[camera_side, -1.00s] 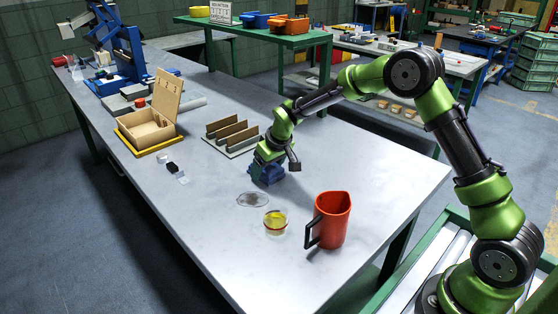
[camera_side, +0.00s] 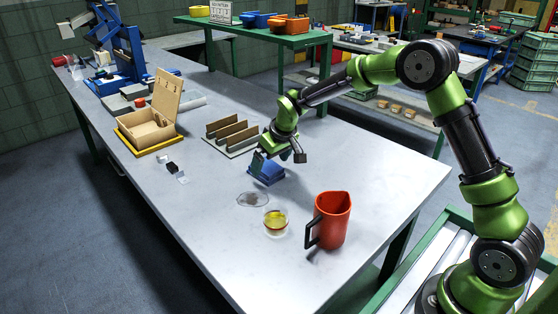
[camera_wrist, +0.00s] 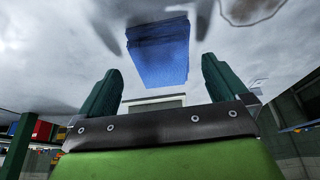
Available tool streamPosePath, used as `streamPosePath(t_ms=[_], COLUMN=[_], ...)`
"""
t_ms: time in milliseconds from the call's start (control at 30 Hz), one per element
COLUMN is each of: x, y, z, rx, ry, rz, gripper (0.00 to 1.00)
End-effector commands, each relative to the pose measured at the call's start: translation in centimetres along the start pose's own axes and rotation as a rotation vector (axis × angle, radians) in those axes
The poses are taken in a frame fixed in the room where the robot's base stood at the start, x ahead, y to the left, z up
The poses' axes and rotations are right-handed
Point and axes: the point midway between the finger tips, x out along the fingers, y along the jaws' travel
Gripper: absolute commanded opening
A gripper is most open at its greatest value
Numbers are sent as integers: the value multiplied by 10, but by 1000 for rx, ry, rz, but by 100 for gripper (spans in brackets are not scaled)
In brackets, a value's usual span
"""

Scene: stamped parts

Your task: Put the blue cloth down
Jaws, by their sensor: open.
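The blue cloth (camera_side: 267,173) lies folded on the grey table, between the divider rack and the clear disc. It also shows in the wrist view (camera_wrist: 158,50), beyond the fingertips and between their lines. My gripper (camera_side: 272,156) is just above and behind the cloth in the side view. In the wrist view its two green fingers (camera_wrist: 158,72) stand wide apart with nothing between them. The gripper looks apart from the cloth.
A divider rack (camera_side: 232,136) and an open wooden box (camera_side: 150,128) are to the left. The table's right side is clear.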

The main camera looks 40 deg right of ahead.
Motion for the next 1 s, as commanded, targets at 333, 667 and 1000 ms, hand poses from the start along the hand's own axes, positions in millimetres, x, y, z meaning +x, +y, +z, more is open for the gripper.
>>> streamPosePath(t_ms=[333,667,1000], x=[-75,-124,-244], y=[-2,-7,-22], z=[-2,10,120], rx=[3,27,214], ry=[5,24,132], rz=[-4,-10,-84], gripper=[100,100,100])
